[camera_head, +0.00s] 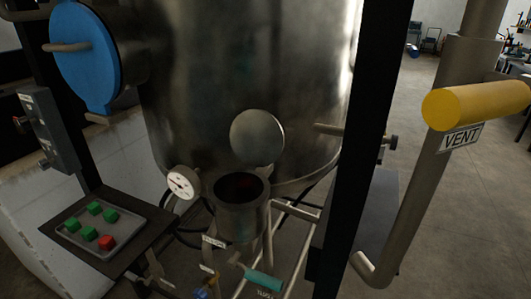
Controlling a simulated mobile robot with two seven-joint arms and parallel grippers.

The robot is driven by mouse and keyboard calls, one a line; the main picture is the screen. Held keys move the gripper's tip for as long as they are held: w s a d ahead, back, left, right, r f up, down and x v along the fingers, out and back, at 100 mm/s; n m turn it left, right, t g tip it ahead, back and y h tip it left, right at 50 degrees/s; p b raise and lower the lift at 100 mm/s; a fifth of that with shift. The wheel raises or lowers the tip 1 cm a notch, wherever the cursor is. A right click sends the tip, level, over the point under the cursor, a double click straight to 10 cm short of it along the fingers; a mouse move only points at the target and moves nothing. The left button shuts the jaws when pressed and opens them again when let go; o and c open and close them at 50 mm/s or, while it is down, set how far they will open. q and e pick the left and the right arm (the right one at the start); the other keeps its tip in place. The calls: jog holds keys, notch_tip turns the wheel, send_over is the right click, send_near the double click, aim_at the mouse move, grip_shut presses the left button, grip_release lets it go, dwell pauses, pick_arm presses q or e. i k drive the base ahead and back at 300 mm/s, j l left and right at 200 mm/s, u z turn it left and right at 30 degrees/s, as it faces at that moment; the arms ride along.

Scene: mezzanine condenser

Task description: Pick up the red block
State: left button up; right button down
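The red block (106,242) lies in a shallow grey tray (124,252), near the tray's front right corner. Several green blocks (95,208) lie in the same tray, behind and to the left of the red one. The tray rests on a dark shelf (158,226) at the lower left of the head view. Neither of my grippers is in view.
A large metal vessel (250,60) fills the middle. An open dark cup (240,212), a gauge (183,183) and pipes are below it. A black post (365,110) and a yellow-handled vent pipe (475,104) stand right. A control box (48,128) hangs above the shelf's left side.

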aim_at(107, 242)
jog(key=u, duration=1.45)
